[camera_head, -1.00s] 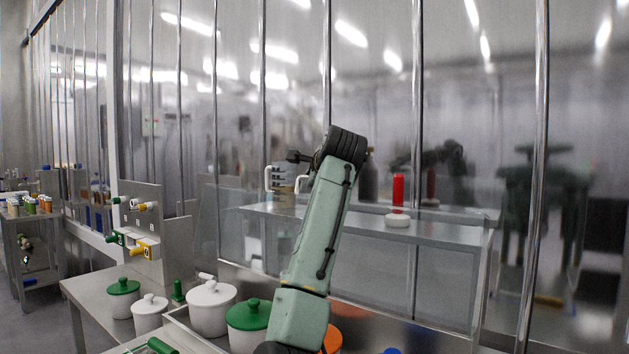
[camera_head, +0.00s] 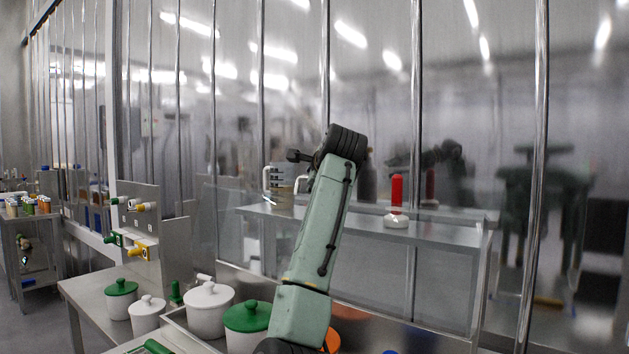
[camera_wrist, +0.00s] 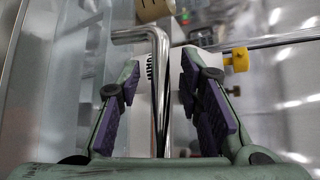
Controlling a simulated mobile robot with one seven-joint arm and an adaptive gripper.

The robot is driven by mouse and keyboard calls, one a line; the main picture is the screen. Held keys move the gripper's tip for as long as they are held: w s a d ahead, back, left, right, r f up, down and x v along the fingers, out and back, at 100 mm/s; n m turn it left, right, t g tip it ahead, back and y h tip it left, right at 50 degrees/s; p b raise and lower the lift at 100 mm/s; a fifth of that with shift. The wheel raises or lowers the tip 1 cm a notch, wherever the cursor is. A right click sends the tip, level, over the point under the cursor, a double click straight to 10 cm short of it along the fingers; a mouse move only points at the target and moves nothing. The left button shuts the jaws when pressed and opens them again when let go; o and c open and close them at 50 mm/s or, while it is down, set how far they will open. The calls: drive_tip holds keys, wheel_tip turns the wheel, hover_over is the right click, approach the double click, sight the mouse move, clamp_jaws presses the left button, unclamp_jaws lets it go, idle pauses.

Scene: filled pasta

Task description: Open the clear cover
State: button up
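In the wrist view, a bent shiny metal bar (camera_wrist: 162,95), like a handle, runs between the fingers of my gripper (camera_wrist: 160,72). The gripper is open, with one purple-padded finger on each side of the bar. There is a gap on the right; contact on the left is unclear. In the head view my arm rises in front of the panels, and its fingers are hidden behind the dark wrist.
Lidded pots, including a white one (camera_head: 209,308) and a green-lidded one (camera_head: 247,327), stand on the counter below my arm. A metal panel with coloured taps (camera_head: 140,222) stands to the left.

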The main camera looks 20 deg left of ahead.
drive_tip(key=v, duration=1.2)
drive_tip(key=shift+d, duration=0.1)
